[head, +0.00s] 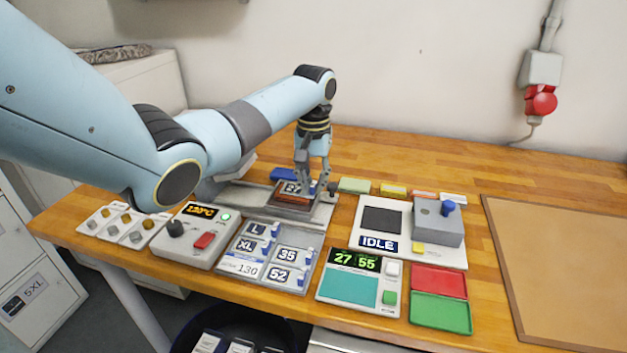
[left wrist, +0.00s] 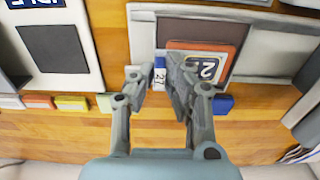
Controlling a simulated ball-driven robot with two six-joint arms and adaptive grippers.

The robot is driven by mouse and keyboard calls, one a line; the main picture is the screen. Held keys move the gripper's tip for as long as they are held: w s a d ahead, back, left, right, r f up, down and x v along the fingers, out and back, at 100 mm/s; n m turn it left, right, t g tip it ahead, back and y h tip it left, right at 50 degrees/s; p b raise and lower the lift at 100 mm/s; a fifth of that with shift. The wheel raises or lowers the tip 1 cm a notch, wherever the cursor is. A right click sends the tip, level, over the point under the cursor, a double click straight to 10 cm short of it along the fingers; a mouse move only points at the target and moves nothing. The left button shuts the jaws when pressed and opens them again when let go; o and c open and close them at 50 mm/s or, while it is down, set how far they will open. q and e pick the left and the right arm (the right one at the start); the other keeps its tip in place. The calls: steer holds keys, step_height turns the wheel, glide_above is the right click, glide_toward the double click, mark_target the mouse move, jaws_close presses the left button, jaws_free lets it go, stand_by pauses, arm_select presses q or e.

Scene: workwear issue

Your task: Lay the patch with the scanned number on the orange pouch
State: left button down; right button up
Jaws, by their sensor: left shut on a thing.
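My left gripper (head: 313,180) is shut on the small blue-and-white tab of a dark blue patch (head: 291,187); the tab reads 27 in the left wrist view. The patch face (left wrist: 207,68) shows a 2, its other digit hidden by a finger. The patch is at the orange pouch (head: 288,197), which lies on the dark plate of a grey stand; whether they touch I cannot tell. The pouch's edge shows beside the patch in the left wrist view (left wrist: 190,45). A display (head: 354,260) reads 27 and 55. My right gripper is out of view.
A tray (head: 240,257) holds patches L, XL, 35 and 52. A heater control box (head: 185,248) reads 120°C. An IDLE station (head: 378,245) is right of the stand. Red (head: 439,270) and green (head: 441,325) trays stand at the front. Several coloured pieces lie behind; a bordered brown board (head: 570,260) is clear.

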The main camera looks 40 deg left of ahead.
mark_target(314, 184)
arm_select(q)
steer(key=c, duration=1.8)
jaws_free()
steer(key=shift+f, duration=0.1)
steer(key=o, duration=0.4)
steer(key=shift+o, duration=0.2)
step_height(314, 184, up, 12)
steer(key=b, duration=0.1)
